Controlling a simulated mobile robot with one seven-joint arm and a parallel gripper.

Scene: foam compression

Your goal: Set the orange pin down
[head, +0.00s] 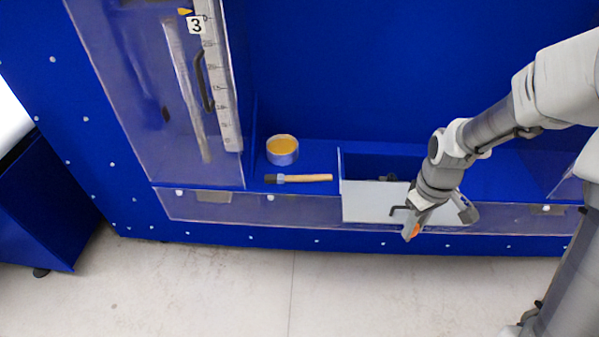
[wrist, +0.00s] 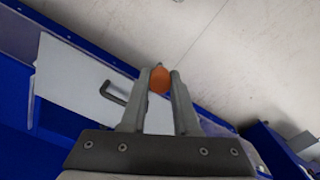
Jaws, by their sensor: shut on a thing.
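The orange pin (wrist: 159,79) is between the fingertips of my gripper (wrist: 160,88) in the wrist view. In the head view a bit of the orange pin (head: 416,231) shows at the tip of my gripper (head: 411,234). My gripper is shut on the pin and points down, in front of the white drawer front with a black handle. Most of the pin is hidden by the fingers.
The white drawer front (head: 370,205) is in the blue cabinet's lower ledge, beside my gripper. The pale floor (head: 240,285) in front is clear.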

